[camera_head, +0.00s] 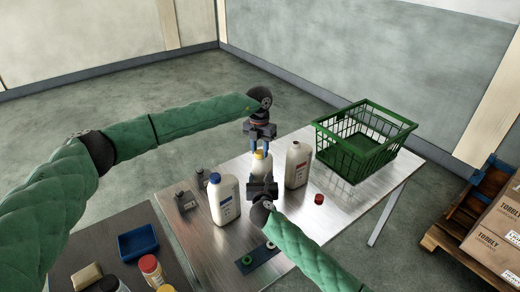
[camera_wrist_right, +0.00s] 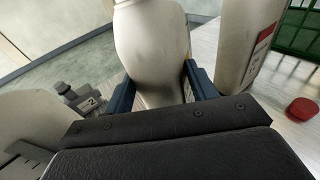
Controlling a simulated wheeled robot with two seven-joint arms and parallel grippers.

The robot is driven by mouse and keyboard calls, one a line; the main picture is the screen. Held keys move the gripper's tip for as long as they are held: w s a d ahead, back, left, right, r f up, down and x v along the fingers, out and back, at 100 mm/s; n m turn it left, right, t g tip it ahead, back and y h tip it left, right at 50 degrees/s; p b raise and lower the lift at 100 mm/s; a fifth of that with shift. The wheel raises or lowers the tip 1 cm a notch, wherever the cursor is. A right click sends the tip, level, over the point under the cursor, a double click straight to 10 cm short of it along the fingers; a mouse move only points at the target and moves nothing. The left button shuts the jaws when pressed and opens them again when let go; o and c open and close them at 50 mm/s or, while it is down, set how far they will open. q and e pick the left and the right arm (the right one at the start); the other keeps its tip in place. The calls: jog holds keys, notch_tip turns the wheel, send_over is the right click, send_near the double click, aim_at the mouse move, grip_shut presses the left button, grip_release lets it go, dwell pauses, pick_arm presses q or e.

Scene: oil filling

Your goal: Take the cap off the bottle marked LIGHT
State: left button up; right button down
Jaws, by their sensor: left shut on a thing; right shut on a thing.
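A pale bottle (camera_wrist_right: 155,45) with a yellow cap (camera_head: 259,155) stands on the metal table, between two other bottles. My left gripper (camera_head: 260,148) comes down from above and is shut on the yellow cap. My right gripper (camera_head: 262,180) is shut on the bottle's body from the near side; in the right wrist view its blue fingers (camera_wrist_right: 158,85) flank the body. The held bottle's label is hidden, so I cannot read whether it says LIGHT. A blue-capped bottle (camera_head: 225,203) stands to the left. An uncapped bottle with a red label (camera_head: 298,165) stands to the right.
A red cap (camera_head: 319,199) lies on the metal table (camera_head: 345,205). A green basket (camera_head: 375,155) stands at its far right. Small grey weights (camera_head: 185,197) sit at the left. A second table holds a blue tray (camera_head: 138,241). Boxes on a pallet (camera_head: 490,240) stand at far right.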

pick_arm(q)
jog(key=n, duration=0.4)
jog(key=shift+a, duration=0.1)
jog(key=n, duration=0.4)
jog(key=shift+w+a+n, duration=0.1)
jog(key=shift+n, duration=0.2)
jog(key=n, duration=0.8)
jog(key=shift+a+n, duration=0.15)
jog(key=shift+n, duration=0.15)
jog(key=shift+r, duration=0.25)
jog(key=shift+r, duration=0.7)
jog(key=shift+r, duration=0.25)
